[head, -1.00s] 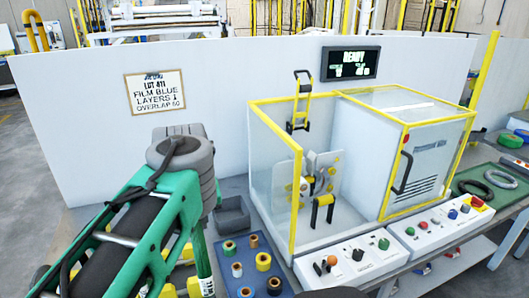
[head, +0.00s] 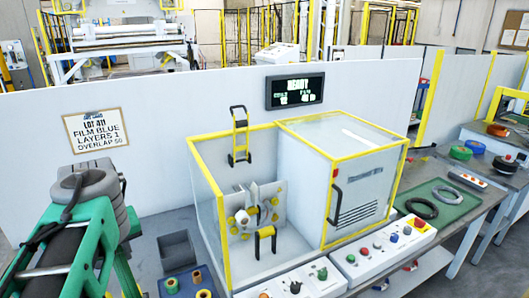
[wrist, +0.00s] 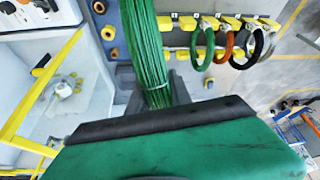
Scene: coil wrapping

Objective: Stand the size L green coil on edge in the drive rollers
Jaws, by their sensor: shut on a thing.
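The green coil (wrist: 147,45), a bundle of green wire with a pale tag low on it, stands out ahead of my gripper (wrist: 155,92) in the wrist view. My gripper is shut on it; the coil's top runs out of the frame. The head view shows my arm at lower left, with its gripper out of sight. The drive rollers (head: 252,217), with yellow knobs on a plate, sit inside the open yellow-edged chamber in the head view. They also show at left in the wrist view (wrist: 63,88), well apart from the coil. The coil's size mark is unreadable.
Chamber walls (head: 207,215) and a yellow-black upright handle (head: 239,137) stand around the rollers. Control panels (head: 385,247) line the front. A grey bin (head: 178,252) and a spool tray (head: 160,290) lie left. Other coils (wrist: 203,45) hang on yellow pegs.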

